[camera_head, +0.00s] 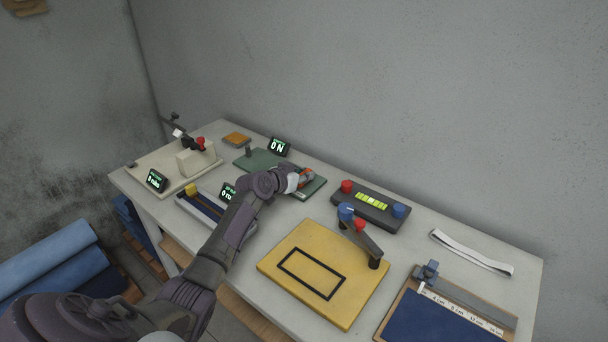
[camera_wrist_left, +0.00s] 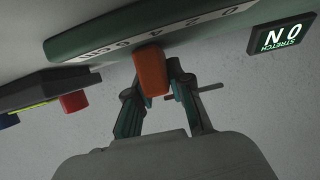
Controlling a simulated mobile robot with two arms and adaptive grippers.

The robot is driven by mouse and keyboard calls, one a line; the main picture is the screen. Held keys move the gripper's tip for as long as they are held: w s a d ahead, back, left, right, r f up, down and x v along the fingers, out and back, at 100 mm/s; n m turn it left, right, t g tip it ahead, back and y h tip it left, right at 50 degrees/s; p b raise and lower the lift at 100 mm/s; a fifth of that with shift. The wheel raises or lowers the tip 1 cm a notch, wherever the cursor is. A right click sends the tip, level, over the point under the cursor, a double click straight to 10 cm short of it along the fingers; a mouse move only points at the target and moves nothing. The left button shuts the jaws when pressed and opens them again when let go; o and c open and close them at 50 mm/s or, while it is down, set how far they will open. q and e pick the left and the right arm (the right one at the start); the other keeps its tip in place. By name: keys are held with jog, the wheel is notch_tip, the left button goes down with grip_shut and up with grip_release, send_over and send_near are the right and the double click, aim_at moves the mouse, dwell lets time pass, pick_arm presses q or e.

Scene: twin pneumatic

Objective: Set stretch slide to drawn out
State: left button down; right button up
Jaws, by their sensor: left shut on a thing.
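The stretch slide is a green board (camera_head: 262,163) at the back of the table, with a short dark post at its left end. Its orange block (camera_wrist_left: 151,72) shows in the left wrist view, beside a scale on the green edge (camera_wrist_left: 78,40) marked 0 to 6 cm. In the head view, the block (camera_head: 305,174) is at the board's right part, partly hidden by my gripper. My left gripper (camera_head: 301,178) is shut on the orange block. A small STRETCH display (camera_head: 279,146) reads 0 N; it also shows in the left wrist view (camera_wrist_left: 283,35). My right gripper is out of view.
A dark box with red and blue knobs (camera_head: 371,206) stands just right of the slide. A yellow board (camera_head: 290,258) with a lever is nearer. A cream fixture (camera_head: 195,160) stands at left. My left arm passes over the table's front edge.

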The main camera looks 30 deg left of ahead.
pick_arm(q)
jog(key=d+p, duration=0.2)
jog(key=d, duration=0.2)
jog(key=shift+s+d+r+p, duration=0.15)
jog(key=shift+s+d+p, duration=0.1)
jog(key=shift+d+p, duration=0.15)
jog(key=shift+d+f, duration=0.2)
jog(key=shift+d, duration=0.15)
jog(key=c, duration=1)
grip_release()
jog(key=shift+c, duration=0.2)
jog(key=shift+a, duration=0.1)
jog(key=v, duration=1.2)
